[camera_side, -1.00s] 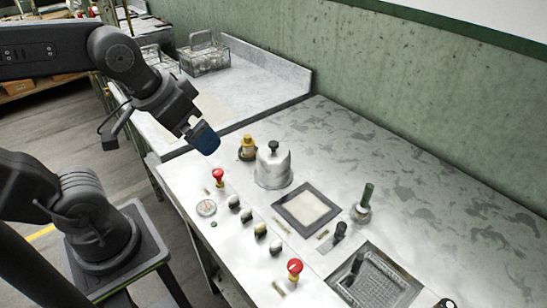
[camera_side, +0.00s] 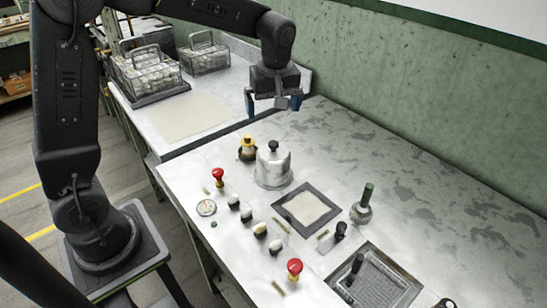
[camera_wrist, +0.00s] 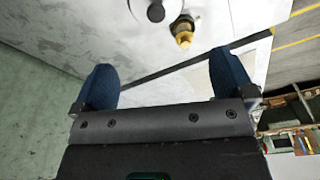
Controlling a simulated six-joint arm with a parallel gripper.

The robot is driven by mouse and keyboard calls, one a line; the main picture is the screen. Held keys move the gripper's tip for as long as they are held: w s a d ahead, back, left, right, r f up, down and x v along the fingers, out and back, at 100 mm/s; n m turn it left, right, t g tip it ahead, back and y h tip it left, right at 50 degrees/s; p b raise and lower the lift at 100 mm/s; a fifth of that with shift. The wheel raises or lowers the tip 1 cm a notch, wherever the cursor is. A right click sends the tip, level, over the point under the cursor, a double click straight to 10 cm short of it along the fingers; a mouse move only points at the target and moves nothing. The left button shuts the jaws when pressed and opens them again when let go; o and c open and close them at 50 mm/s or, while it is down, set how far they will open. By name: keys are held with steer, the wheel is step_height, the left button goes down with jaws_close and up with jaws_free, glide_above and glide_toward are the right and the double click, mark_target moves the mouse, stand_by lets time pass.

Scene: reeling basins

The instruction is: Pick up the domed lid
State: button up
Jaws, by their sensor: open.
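The domed lid (camera_side: 273,168) is a silvery metal dome with a black knob on top. It stands upright on the metal bench in the side view. In the wrist view its black knob and part of its top (camera_wrist: 155,10) show at the upper edge, and the rest is cut off. My gripper (camera_side: 277,103) is open and empty, with blue fingertips pointing down. It is above and apart from the lid, farther back in the side view. In the wrist view the open fingers (camera_wrist: 165,82) frame bare bench.
A brass-topped fitting (camera_side: 247,147) stands close beside the lid. A red button (camera_side: 218,174), a dark-framed square plate (camera_side: 307,207) and a green-handled lever (camera_side: 364,200) are nearby. Wire baskets (camera_side: 148,72) stand on the rear bench. The green wall (camera_side: 400,90) is behind.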

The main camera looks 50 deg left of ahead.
glide_above(274, 143)
steer(key=f, duration=0.6)
steer(key=shift+s+a+f, duration=0.1)
steer(key=shift+s+f, duration=0.15)
steer(key=shift+f, duration=0.1)
steer(key=shift+w+f, duration=0.15)
steer(key=shift+f, duration=1.25)
steer(key=shift+w+f, duration=0.1)
steer(key=shift+f, duration=1.25)
steer(key=c, duration=0.8)
